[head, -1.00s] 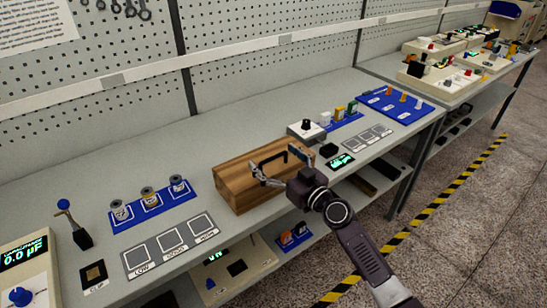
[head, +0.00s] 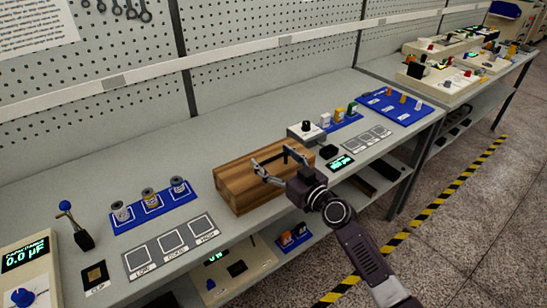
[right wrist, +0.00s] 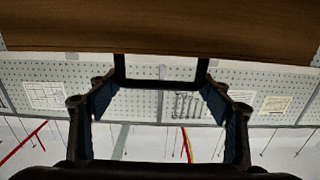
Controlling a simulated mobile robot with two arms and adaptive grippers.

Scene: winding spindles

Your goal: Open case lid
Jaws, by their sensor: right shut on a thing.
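The wooden case (head: 238,192) stands on the grey bench in the head view, and its lid looks shut. A black handle (right wrist: 160,84) shows in the right wrist view, set on the case's wooden surface (right wrist: 160,32). My right gripper (head: 275,160) is at the top of the case. In the head view the fingers partly hide the handle. My left gripper is not in view.
A blue tray with several spools (head: 150,202) and grey marked pads (head: 171,246) lie left of the case. A small box with a black knob (head: 306,131), a black mouse-like object (head: 329,152) and a lit display (head: 341,162) sit close on its right.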

